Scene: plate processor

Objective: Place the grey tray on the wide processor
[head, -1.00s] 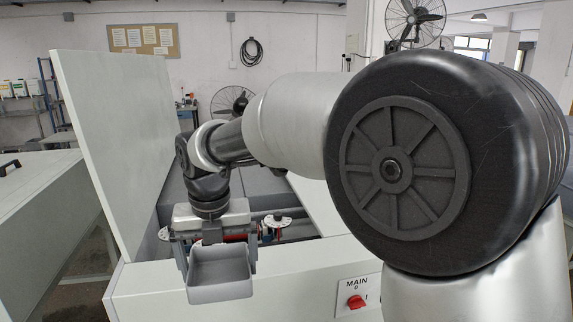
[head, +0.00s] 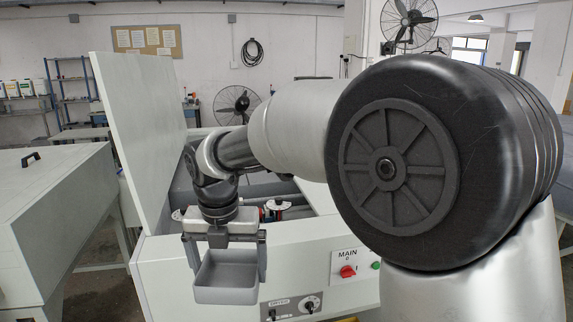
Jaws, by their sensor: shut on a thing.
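The grey tray (head: 226,295) is a small open box hanging from my gripper (head: 224,245) in the head view. My gripper is shut on the tray at its far rim, though the exact contact is partly hidden. The tray hangs in front of the white machine (head: 200,250), the processor, close before its front panel. The machine's tall lid (head: 135,120) stands raised on the left. Its open inside (head: 275,195) shows behind my wrist, with rods and small red and white parts. My arm hides part of the opening.
A red MAIN switch (head: 348,271) and a lower control plate (head: 292,307) are on the front panel. A second white machine with a closed lid (head: 60,205) and black handle stands at left. A floor fan (head: 236,104) stands behind.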

